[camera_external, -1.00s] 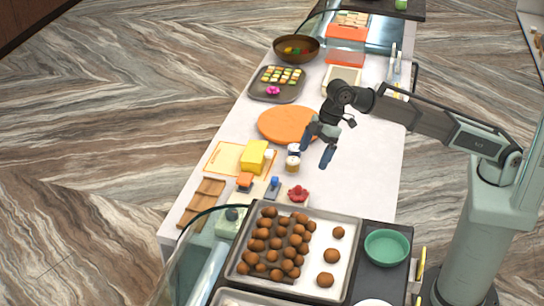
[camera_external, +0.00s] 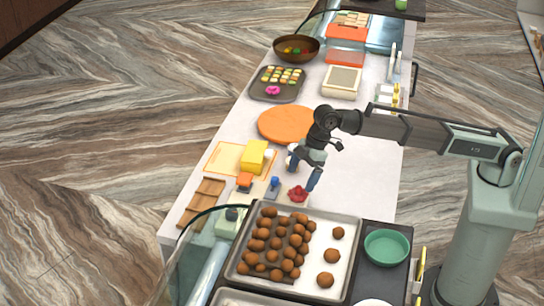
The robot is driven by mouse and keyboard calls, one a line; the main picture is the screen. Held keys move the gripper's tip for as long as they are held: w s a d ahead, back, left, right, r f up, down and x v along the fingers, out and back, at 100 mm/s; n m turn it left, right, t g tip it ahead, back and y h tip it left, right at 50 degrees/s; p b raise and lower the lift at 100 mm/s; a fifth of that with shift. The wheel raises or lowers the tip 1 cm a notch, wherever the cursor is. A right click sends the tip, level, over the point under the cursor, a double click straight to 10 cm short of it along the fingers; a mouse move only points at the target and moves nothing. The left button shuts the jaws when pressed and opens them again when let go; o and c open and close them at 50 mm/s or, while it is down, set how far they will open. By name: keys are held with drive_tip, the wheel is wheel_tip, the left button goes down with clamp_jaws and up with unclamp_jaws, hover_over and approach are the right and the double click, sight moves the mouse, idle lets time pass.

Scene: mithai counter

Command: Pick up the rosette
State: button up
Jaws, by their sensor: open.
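A small red rosette (camera_external: 297,194) sits on the white counter, just behind the tray of brown balls. My gripper (camera_external: 303,176) is open and empty, with its fingers pointing down. It is just behind and above the rosette in the picture, and one fingertip appears close to the rosette's right edge. I cannot tell from this view whether they touch. A pink flower-like piece (camera_external: 272,90) lies on the dark tray farther back.
A metal tray of brown balls (camera_external: 336,233) and a green bowl (camera_external: 386,247) stand in front. A blue-topped item (camera_external: 274,184), a yellow block (camera_external: 253,157) and a wooden rack (camera_external: 202,203) are to the left. An orange disc (camera_external: 283,123) lies behind. Counter to the right is clear.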

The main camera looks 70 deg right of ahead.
sight(299, 186)
drive_tip(key=shift+s+x, duration=0.1)
drive_tip(key=shift+x, duration=1.1)
drive_tip(key=shift+s+x, duration=0.15)
drive_tip(key=shift+x, duration=1.05)
drive_tip(key=c, duration=1.1)
